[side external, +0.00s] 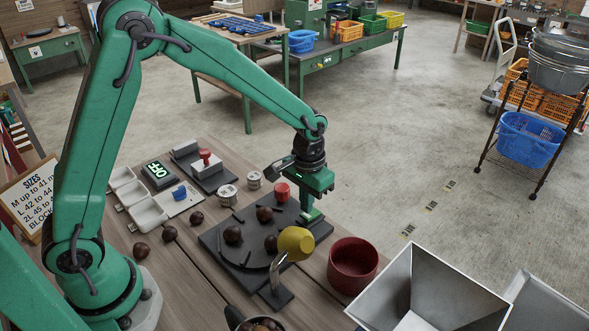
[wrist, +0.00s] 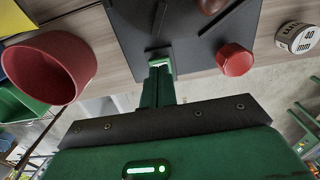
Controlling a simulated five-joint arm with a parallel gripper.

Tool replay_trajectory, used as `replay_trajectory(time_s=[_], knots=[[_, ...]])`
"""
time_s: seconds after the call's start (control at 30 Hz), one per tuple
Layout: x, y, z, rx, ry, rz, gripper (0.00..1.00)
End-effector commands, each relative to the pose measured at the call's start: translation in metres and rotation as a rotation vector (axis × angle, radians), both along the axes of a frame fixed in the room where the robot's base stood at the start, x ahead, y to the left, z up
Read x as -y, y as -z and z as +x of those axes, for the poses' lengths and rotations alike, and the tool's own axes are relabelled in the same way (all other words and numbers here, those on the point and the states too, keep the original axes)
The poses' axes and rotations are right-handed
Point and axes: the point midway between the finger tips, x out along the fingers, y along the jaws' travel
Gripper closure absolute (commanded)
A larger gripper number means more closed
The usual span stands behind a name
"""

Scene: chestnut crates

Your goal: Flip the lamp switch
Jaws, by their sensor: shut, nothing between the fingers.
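A small lamp-like fixture with a yellow head (side external: 295,243) stands at the front of the board on a bent metal post with a dark base (side external: 271,296). I cannot make out its switch. My gripper (side external: 312,214) points down over the right back edge of a dark square board (side external: 216,244), to the right of a red knob-like piece (side external: 282,192). In the wrist view my gripper's fingertips (wrist: 160,64) are together and empty, over or near the board's edge; contact cannot be told. The red piece (wrist: 236,59) lies right of them.
A dark red bowl (side external: 352,264) stands right of the board and shows left in the wrist view (wrist: 48,66). Several chestnuts (side external: 233,234) lie on the board. Tins (side external: 228,195) stand behind it. A metal hopper (side external: 428,290) is at front right.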

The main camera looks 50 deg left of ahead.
Motion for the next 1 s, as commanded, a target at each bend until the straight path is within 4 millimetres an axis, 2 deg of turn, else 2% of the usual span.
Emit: replay_trajectory(time_s=[1.0], knots=[[0.000, 0.011, 0.000, -0.001, 0.000, 0.000, 1.00]])
